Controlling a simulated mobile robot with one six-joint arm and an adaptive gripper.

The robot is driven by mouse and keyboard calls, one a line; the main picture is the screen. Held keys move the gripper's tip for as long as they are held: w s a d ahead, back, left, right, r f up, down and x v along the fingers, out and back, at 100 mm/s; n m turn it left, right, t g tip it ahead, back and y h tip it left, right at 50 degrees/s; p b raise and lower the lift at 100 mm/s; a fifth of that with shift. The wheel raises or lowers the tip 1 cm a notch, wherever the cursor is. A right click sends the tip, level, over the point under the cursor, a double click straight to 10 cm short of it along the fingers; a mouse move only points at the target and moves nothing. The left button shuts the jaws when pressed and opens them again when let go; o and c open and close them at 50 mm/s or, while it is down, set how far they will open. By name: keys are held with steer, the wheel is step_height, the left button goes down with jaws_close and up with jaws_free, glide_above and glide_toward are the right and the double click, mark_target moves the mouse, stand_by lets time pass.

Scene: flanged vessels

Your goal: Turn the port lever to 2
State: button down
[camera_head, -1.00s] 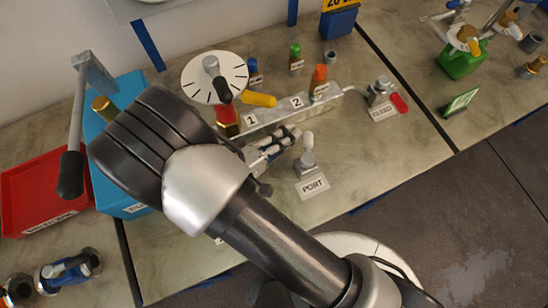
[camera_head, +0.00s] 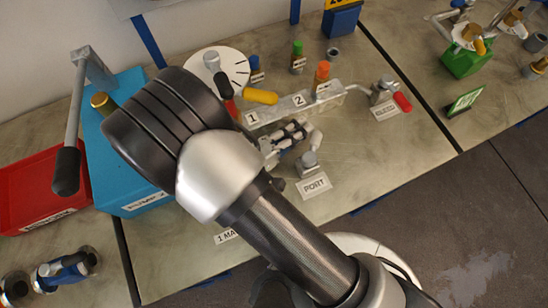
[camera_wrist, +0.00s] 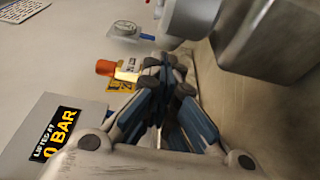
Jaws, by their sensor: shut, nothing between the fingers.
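The port lever (camera_head: 315,140) is a pale grey handle on a round metal base, behind a white PORT label (camera_head: 314,185) in the head view. Its handle leans to the back right. My gripper (camera_head: 302,130) is shut and empty, its fingertips at the left side of the handle; I cannot tell whether they touch. In the wrist view the shut fingertips (camera_wrist: 166,68) lie just below a rounded pale grey part, probably the handle. Plates marked 1 (camera_head: 252,118) and 2 (camera_head: 299,100) sit on a metal block behind the lever.
An orange-capped fitting (camera_head: 322,75) and a yellow handle (camera_head: 261,96) stand near the block. A red-handled valve (camera_head: 402,101) is at its right. A blue box (camera_head: 135,195) and a red tray (camera_head: 35,190) lie left. The bench is clear right of the PORT label.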

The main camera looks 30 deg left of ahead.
steer(key=shift+s+d, duration=0.1)
steer(key=v, duration=1.2)
